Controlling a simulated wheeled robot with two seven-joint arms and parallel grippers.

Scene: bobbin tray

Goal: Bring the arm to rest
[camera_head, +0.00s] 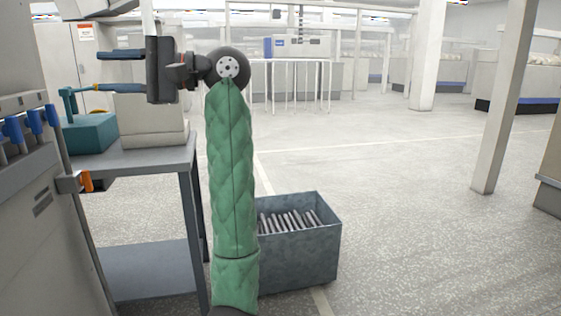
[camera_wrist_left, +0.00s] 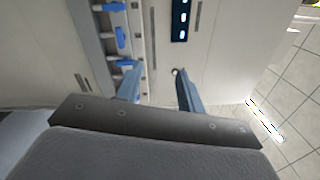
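My left arm, in a green quilted sleeve, rises through the middle of the head view. My left gripper (camera_head: 99,71) is raised at the upper left, its two blue fingers pointing left and spread apart. In the left wrist view the fingers of the left gripper (camera_wrist_left: 156,72) also stand apart with nothing between them. They face a pale machine panel (camera_wrist_left: 220,50) with blue parts. My right gripper is in neither view.
A grey table (camera_head: 150,157) with a teal box (camera_head: 90,134) stands under the gripper. A grey machine (camera_head: 40,220) with blue-topped pegs is at the left edge. A grey bin (camera_head: 300,255) holding several rods is right of my arm. Open floor (camera_head: 410,200) lies to the right, with pillars.

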